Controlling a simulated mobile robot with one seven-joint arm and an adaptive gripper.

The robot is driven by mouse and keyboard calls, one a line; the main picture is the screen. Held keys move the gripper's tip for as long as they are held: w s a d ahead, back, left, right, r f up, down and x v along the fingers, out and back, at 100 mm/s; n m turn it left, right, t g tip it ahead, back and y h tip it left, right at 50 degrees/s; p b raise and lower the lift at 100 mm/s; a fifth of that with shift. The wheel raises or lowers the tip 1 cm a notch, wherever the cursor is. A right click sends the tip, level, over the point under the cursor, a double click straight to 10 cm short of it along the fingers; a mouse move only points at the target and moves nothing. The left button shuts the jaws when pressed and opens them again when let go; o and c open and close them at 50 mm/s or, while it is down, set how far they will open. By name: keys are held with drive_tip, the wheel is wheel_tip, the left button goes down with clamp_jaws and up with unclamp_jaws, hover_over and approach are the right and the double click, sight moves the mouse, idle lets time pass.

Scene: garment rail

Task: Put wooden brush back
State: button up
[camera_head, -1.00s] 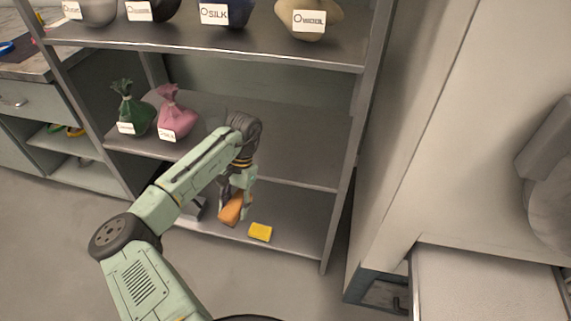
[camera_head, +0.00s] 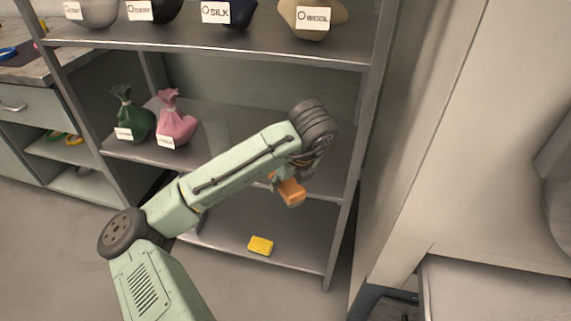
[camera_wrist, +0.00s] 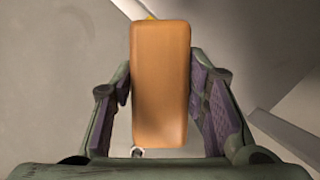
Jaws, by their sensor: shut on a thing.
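The wooden brush (camera_head: 291,192) is an orange-brown block held out in front of the shelf rack, above the bottom shelf in the head view. In the wrist view the brush (camera_wrist: 160,85) lies lengthwise between the purple finger pads of my gripper (camera_wrist: 163,105). My gripper is shut on it. In the head view my gripper (camera_head: 285,180) is mostly hidden behind my arm's wrist. The brush's bristle side does not show clearly.
A yellow block (camera_head: 260,245) lies on the bottom shelf (camera_head: 215,235). Green (camera_head: 130,115) and pink (camera_head: 175,122) tied bags stand on the middle shelf's left. Labelled bags line the upper shelf (camera_head: 230,45). A rack post (camera_head: 350,160) and pale cabinet (camera_head: 450,170) stand at right.

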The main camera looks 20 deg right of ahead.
drive_tip(key=w+d, duration=0.1)
drive_tip(key=w, duration=0.3)
drive_tip(key=w+d+p, duration=0.1)
drive_tip(key=w, duration=0.2)
drive_tip(key=w+d+f+p, duration=0.1)
drive_tip(key=w+d, duration=0.1)
drive_tip(key=w, duration=0.2)
drive_tip(key=shift+w, duration=0.35)
drive_tip(key=shift+w+f+p, duration=0.1)
drive_tip(key=shift+f+p, duration=0.2)
drive_tip(key=shift+f, duration=1.55)
drive_tip(key=shift+f, duration=0.1)
drive_tip(key=o, duration=1.1)
drive_tip(key=v, duration=0.5)
drive_tip(key=shift+d+b, duration=0.15)
drive_tip(key=shift+b, duration=0.25)
drive_tip(key=s+d+b, duration=0.1)
drive_tip(key=s+d, duration=0.1)
drive_tip(key=s, duration=0.9)
drive_tip(key=shift+s+b, duration=0.35)
drive_tip(key=shift+s, duration=0.05)
